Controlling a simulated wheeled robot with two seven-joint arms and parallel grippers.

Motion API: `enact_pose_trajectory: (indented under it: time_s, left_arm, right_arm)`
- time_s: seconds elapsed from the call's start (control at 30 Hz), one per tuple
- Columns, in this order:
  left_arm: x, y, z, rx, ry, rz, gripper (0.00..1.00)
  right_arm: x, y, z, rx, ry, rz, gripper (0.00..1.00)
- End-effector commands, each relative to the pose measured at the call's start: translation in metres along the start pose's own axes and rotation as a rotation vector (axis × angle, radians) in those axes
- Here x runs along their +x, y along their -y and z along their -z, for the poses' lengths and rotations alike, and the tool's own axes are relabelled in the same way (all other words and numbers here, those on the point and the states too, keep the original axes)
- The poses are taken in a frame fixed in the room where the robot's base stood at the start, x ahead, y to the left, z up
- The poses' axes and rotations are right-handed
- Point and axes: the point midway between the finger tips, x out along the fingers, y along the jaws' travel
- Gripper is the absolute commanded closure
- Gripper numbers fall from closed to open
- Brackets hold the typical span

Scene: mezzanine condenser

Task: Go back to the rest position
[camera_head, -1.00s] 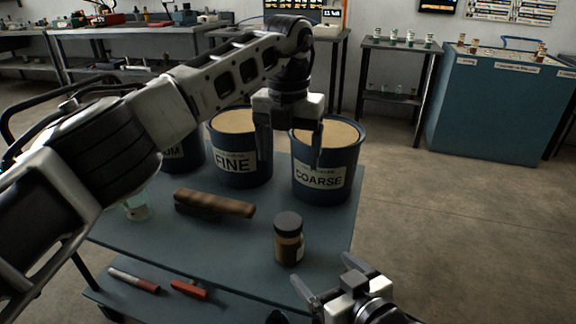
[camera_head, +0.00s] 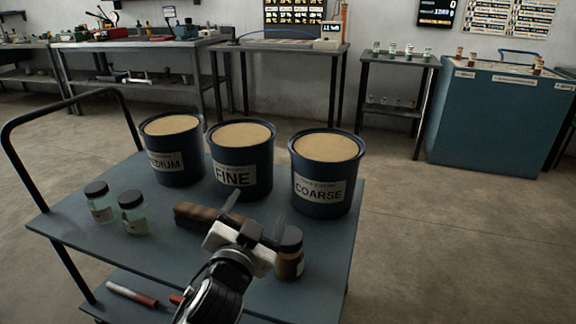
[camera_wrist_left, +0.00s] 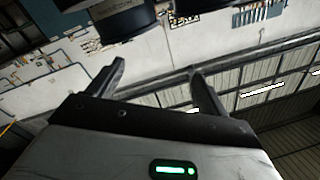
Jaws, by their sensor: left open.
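My left gripper (camera_head: 256,211) is open and empty, low in the head view, with its arm coming up from the bottom edge. Its two fingers point away from me toward the bins. In the left wrist view its fingers (camera_wrist_left: 157,70) stand apart with nothing between them. In the head view the gripper covers part of a brown wooden block or brush (camera_head: 194,214) and part of a dark-lidded brown jar (camera_head: 291,266). Whether it touches either cannot be told. My right gripper is not in view.
A grey-blue cart (camera_head: 75,222) carries blue bins marked MEDIUM (camera_head: 175,167), FINE (camera_head: 237,180) and COARSE (camera_head: 320,191). Two clear jars (camera_head: 101,211) (camera_head: 133,221) stand at left. A blue cabinet (camera_head: 493,120) is at back right. Floor right of the cart is clear.

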Motion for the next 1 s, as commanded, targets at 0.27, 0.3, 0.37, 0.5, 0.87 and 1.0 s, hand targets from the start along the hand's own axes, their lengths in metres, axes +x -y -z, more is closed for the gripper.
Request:
enact_pose_trajectory:
  time_s: [0.27, 0.3, 0.37, 0.5, 0.87, 1.0]
  left_arm:
    - [-0.136, 0.008, -0.144, -0.276, 0.673, -0.054, 0.22]
    - [-0.153, 0.007, -0.153, -0.297, 0.737, -0.07, 0.22]
    - [-0.176, 0.005, -0.164, -0.323, 0.819, -0.093, 0.22]
    - [-0.223, 0.0, -0.178, -0.366, 0.973, -0.144, 0.22]
    - [-0.323, -0.008, -0.185, -0.429, 1.271, -0.281, 0.22]
    - [-0.304, -0.008, -0.173, -0.443, 1.175, -0.28, 0.22]
  right_arm:
    - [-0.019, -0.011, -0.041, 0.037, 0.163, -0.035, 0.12]
    - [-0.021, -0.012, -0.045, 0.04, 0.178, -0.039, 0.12]
    - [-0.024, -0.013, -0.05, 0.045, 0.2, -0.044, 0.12]
    - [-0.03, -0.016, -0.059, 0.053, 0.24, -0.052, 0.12]
    - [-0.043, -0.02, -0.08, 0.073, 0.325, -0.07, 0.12]
    - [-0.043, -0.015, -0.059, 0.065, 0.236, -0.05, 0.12]
